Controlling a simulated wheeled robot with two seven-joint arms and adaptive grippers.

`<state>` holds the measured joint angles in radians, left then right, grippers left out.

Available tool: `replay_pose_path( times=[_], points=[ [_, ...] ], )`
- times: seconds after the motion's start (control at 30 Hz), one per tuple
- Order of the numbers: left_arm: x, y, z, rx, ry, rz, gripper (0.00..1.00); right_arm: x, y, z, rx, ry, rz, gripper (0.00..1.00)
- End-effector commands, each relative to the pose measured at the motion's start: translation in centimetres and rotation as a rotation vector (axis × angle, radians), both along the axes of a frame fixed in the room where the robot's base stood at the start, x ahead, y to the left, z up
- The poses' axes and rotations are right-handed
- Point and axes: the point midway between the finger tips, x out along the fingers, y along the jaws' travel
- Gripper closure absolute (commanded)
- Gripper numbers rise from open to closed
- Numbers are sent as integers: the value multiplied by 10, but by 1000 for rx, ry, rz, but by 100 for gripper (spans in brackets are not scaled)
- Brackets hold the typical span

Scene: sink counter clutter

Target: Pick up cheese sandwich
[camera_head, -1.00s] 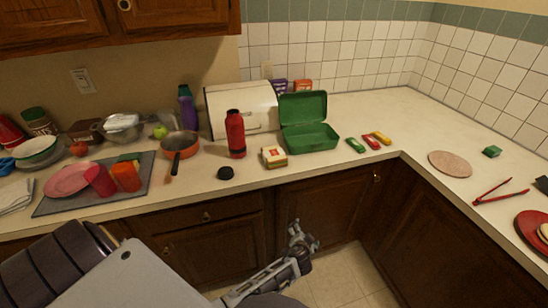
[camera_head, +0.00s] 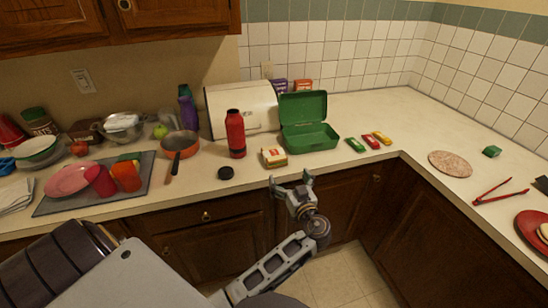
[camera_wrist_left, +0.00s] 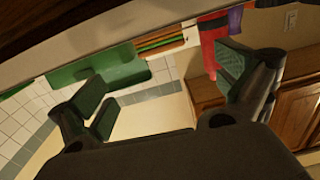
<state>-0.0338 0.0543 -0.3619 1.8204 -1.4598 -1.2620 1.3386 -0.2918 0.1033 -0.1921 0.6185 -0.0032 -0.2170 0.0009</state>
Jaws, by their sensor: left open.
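The cheese sandwich (camera_head: 274,157) is a small square stack with pale bread and a reddish mark on top. It sits near the counter's front edge, in front of the open green lunchbox (camera_head: 312,138). In the left wrist view the sandwich (camera_wrist_left: 160,42) shows as brown and green layers at the top, beside the green lunchbox (camera_wrist_left: 100,66). My left gripper (camera_head: 290,184) is open and empty, just in front of the counter edge and below the sandwich in the picture. In the left wrist view its fingers (camera_wrist_left: 166,88) are spread apart and touch nothing. My right gripper is not in view.
An orange pan (camera_head: 180,145) is further left. Several small packets (camera_head: 371,142) lie right of the lunchbox. The right counter has free room.

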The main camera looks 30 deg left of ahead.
Motion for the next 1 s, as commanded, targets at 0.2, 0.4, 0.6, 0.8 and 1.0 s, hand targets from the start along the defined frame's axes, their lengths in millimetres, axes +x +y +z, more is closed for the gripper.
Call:
replay_pose_path(
  times=[0.2,0.4,0.6,0.8,1.0],
  points=[
    [-2,2,3,-9,-24,13,0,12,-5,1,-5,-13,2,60],
    [-2,2,3,-9,-22,12,0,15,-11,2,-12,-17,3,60],
    [3,9,4,-8,-22,13,0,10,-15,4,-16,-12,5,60],
    [18,26,5,-7,-21,12,0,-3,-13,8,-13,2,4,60],
    [34,47,4,-7,-21,12,0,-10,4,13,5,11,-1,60]
  ],
)
